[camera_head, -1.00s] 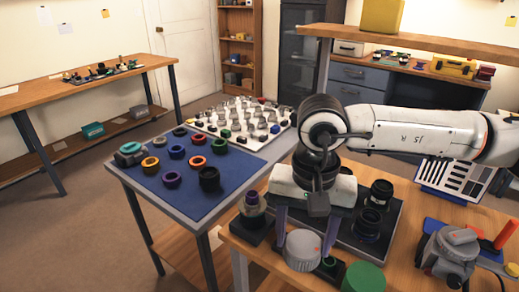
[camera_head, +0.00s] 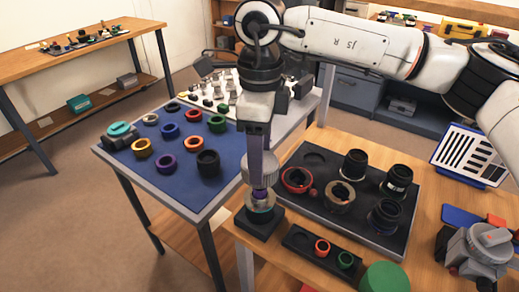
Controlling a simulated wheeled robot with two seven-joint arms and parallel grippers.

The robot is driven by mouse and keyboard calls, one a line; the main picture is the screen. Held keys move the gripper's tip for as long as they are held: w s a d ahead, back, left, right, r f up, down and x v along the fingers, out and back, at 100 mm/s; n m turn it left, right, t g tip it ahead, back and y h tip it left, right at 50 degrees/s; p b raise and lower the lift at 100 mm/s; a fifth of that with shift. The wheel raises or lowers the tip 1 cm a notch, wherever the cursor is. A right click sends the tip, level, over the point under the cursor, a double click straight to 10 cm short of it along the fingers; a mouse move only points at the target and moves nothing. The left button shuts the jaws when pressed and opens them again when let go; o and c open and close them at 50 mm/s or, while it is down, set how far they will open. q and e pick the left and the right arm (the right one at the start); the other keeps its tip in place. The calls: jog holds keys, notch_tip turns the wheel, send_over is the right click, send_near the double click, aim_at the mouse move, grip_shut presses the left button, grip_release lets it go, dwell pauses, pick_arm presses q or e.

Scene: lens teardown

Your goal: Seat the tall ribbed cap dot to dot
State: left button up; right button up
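The tall ribbed cap (camera_head: 258,172) is a grey ribbed cylinder. In the head view my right gripper (camera_head: 262,168), coming down from above, is shut on it. The cap is upright over the lens assembly (camera_head: 262,203), which has a purple upper part and a silver ring and stands on a black square base (camera_head: 258,226). The purple part shows just below the cap; I cannot tell whether they touch. The alignment dots are too small to make out. The gripper hides part of the cap. My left gripper is not in view.
A black tray (camera_head: 318,212) with several lens parts lies to the right. A small black holder (camera_head: 300,241) with an orange and a green ring is in front, beside a green cylinder (camera_head: 385,277). A blue mat (camera_head: 185,190) with several coloured rings lies left.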

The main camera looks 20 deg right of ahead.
notch_tip(320, 180, down, 3)
jog(key=shift+r+b, duration=0.1)
jog(key=shift+b, duration=0.6)
jog(key=shift+f+b, duration=0.55)
jog(key=shift+f, duration=0.5)
jog(key=shift+f+b, duration=0.1)
jog(key=shift+b, duration=0.2)
jog(key=shift+f+b, duration=0.1)
jog(key=shift+b, duration=0.25)
jog(key=shift+f+b, duration=0.7)
dwell(1.0)
